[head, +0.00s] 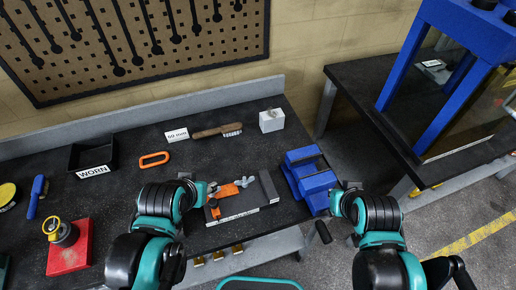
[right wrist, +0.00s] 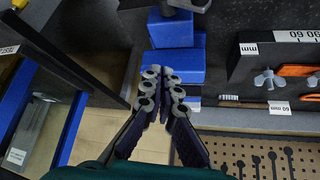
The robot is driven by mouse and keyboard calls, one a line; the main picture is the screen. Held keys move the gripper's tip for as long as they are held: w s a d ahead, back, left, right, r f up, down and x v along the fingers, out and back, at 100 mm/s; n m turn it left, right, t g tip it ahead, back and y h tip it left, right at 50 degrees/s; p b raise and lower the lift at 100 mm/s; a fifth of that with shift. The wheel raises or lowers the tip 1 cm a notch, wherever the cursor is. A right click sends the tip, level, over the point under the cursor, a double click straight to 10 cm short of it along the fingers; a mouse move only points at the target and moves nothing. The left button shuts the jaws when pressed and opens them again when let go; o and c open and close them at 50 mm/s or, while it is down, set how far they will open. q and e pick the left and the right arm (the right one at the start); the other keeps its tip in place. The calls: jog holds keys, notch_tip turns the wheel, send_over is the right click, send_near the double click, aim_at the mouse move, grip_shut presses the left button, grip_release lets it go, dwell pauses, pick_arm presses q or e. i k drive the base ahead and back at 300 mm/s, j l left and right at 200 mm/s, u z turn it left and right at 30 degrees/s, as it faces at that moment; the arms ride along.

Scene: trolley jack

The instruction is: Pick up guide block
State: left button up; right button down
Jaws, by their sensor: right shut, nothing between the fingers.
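No block is labelled as the guide block. A light grey block (head: 271,121) stands upright at the back of the bench; I cannot tell whether it is the one. A dark grey block (head: 269,187) sits at the right end of a fixture plate (head: 232,218) with an orange clamp piece (head: 222,192) and a grey wing nut (head: 244,182). My left gripper (head: 208,191) is at the fixture's left side by the orange piece; its fingers are too small to judge. My right gripper (head: 340,200) is beside the blue vise (head: 308,172). In the right wrist view its fingers (right wrist: 167,84) are shut and empty.
A wooden-handled brush (head: 217,131), a "60 mm" card (head: 177,135) and an orange ring (head: 154,159) lie behind the fixture. A black "WORN" bin (head: 93,172) and a red base (head: 70,248) are left. A blue press frame (head: 437,100) stands on the right table.

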aim_at(272, 118)
jog(key=k+u, duration=0.3)
jog(key=k+j+u, duration=0.15)
jog(key=k+u, duration=0.2)
jog(key=l+u, duration=0.75)
jog(key=u, duration=0.2)
jog(key=k+l+u, duration=0.1)
jog(key=l+u, duration=0.25)
jog(key=u, duration=0.15)
jog(key=i+l, duration=0.1)
jog(key=l, duration=0.9)
